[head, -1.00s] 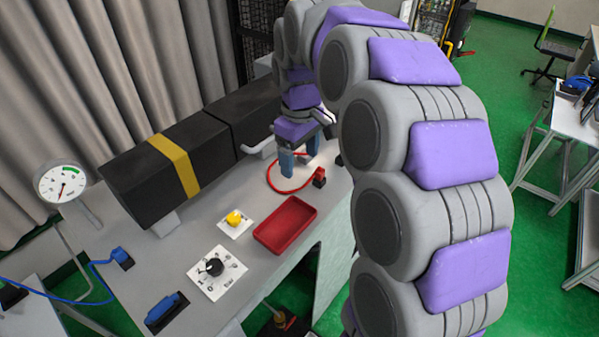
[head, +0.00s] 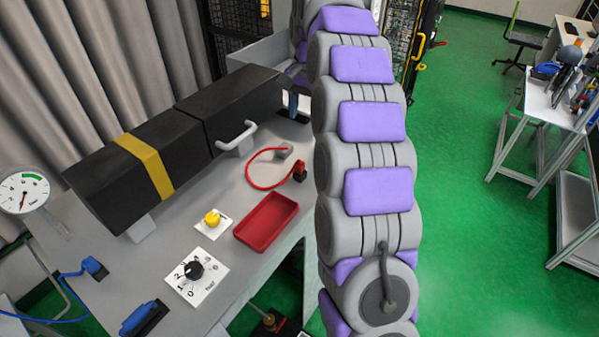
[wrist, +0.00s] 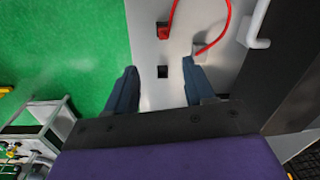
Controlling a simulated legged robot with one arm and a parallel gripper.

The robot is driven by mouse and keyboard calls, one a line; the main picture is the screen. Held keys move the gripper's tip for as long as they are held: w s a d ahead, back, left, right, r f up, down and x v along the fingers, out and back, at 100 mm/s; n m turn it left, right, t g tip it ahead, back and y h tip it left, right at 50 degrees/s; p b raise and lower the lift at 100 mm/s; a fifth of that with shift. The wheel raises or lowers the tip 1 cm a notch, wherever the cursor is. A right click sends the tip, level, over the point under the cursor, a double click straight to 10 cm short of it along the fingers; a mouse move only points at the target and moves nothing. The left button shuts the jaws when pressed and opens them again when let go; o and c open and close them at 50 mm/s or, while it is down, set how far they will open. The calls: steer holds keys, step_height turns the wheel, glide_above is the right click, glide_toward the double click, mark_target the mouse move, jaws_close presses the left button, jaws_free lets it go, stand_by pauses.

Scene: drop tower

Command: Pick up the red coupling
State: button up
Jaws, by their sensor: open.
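The red coupling (head: 299,167) sits on a small dark block on the bench, right of the red tray. A red hose (head: 250,170) loops from it to a small grey block (head: 284,151). In the wrist view the coupling (wrist: 165,32) shows at the top, beyond my fingertips. In the head view, one blue finger (head: 293,102) shows at the back of the bench; my arm hides the rest.
A black cylinder housing with a yellow band (head: 145,165) and grey handle (head: 236,138) lies along the bench. The red tray (head: 266,243), yellow knob (head: 212,217), black dial (head: 192,270) and pressure gauge (head: 22,193) stand nearer. Green floor lies to the right.

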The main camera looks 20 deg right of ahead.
steer(key=m, duration=0.1)
steer(key=b, duration=0.2)
glide_above(300, 162)
steer(key=s, duration=0.1)
steer(key=f, duration=1.2)
steer(key=shift+s+d, duration=0.1)
steer(key=shift+d, duration=0.1)
steer(key=shift+w+a+f, duration=0.1)
steer(key=shift+w+f, duration=0.05)
steer(key=shift+f, duration=0.8)
steer(key=shift+w+a+f, duration=0.1)
steer(key=shift+w+f, duration=0.1)
steer(key=shift+f, duration=0.7)
steer(key=shift+w+f, duration=0.15)
steer(key=shift+f, duration=0.8)
steer(key=c, duration=1)
steer(key=shift+o, duration=0.2)
steer(key=shift+r, duration=0.15)
